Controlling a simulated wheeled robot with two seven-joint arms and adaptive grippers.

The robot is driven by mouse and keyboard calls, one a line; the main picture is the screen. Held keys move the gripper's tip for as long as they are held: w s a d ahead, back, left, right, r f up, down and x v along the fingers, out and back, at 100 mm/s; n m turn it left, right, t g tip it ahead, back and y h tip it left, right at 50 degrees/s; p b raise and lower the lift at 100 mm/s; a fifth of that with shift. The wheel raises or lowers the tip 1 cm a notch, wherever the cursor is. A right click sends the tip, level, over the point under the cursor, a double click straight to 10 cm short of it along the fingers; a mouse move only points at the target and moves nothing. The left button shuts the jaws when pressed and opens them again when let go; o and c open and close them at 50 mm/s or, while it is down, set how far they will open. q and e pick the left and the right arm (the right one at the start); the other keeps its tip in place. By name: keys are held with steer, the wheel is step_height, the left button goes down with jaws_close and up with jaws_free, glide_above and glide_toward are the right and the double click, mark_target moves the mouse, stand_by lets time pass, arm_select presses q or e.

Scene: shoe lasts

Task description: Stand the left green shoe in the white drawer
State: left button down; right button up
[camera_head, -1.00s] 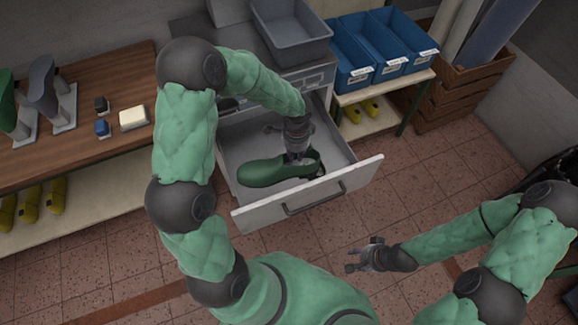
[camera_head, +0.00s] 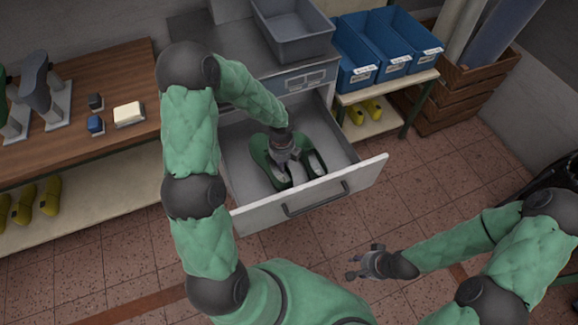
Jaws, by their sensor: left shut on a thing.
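The white drawer (camera_head: 355,184) is pulled out below the grey worktop. The left green shoe (camera_head: 262,158) is inside it, sole down, toe pointing to the back and heel opening toward the drawer front. My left gripper (camera_head: 285,160) reaches down from above and is shut on this shoe, covering part of it. A second green shoe (camera_head: 318,163) stands close on its right, partly hidden by the gripper. I cannot tell whether the held shoe touches the drawer floor. My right gripper (camera_head: 359,263) is open and empty, over the floor in front of the drawer.
A grey bin (camera_head: 290,35) stands on the worktop above the drawer. Blue bins (camera_head: 390,50) stand on a shelf to the right, with yellow shoes (camera_head: 365,110) below. A wooden bench (camera_head: 90,150) holding shoe lasts is on the left.

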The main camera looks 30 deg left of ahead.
arm_select(q)
steer(key=shift+a+f+m, duration=0.15)
steer(key=shift+f+m, duration=0.25)
steer(key=shift+m, duration=0.1)
steer(key=shift+s+f+b, duration=0.1)
steer(key=shift+f+b, duration=0.25)
step_height(320, 180, down, 9)
steer(key=b, duration=0.5)
steer(key=shift+f, duration=0.2)
steer(key=shift+r, duration=0.15)
steer(key=c, duration=1.2)
jaws_free()
